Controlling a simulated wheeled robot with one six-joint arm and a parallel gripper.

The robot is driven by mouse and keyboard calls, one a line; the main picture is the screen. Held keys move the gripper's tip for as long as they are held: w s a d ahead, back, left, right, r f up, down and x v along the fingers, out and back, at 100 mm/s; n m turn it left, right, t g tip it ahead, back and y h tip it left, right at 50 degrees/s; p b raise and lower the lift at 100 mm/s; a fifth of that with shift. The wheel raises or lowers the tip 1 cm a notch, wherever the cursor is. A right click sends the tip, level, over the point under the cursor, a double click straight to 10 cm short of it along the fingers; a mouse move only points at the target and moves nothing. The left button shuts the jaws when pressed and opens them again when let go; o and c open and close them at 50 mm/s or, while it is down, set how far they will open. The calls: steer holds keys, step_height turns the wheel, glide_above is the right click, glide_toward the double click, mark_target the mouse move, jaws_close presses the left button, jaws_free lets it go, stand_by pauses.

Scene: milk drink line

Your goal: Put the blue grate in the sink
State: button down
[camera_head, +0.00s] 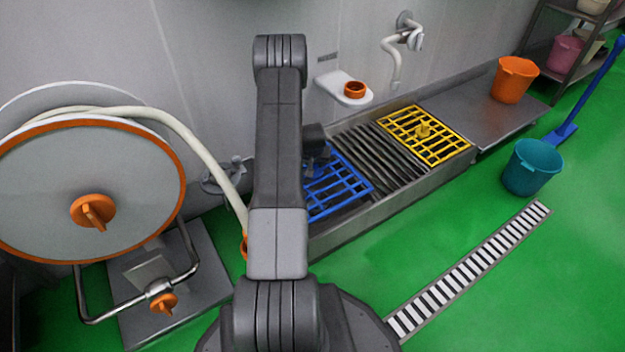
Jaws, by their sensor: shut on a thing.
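The blue grate (345,187) is at the left end of the long metal sink (385,200) by the wall. My arm hides its left part. My gripper (318,155) is at the grate's upper left side, shut on it; its fingertips are mostly hidden behind my arm and the gripper body. The grate looks roughly level with the sink's rim. I cannot tell whether it rests in the sink or hangs just above it.
A yellow grate (450,146) and dark slats (388,155) cover the sink further right. An orange bucket (514,80) stands on the metal counter. A teal bucket (531,167) stands on the green floor near a drain (470,268). A large hose reel (60,185) is at left.

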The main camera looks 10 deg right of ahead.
mark_target(314, 177)
step_height(314, 177, down, 7)
steer(key=b, duration=0.2)
steer(key=shift+b, duration=0.35)
steer(key=shift+f, duration=0.15)
steer(key=shift+f, duration=0.15)
steer(key=c, duration=1.1)
jaws_free()
steer(key=p+v, duration=0.2)
steer(key=v, duration=1)
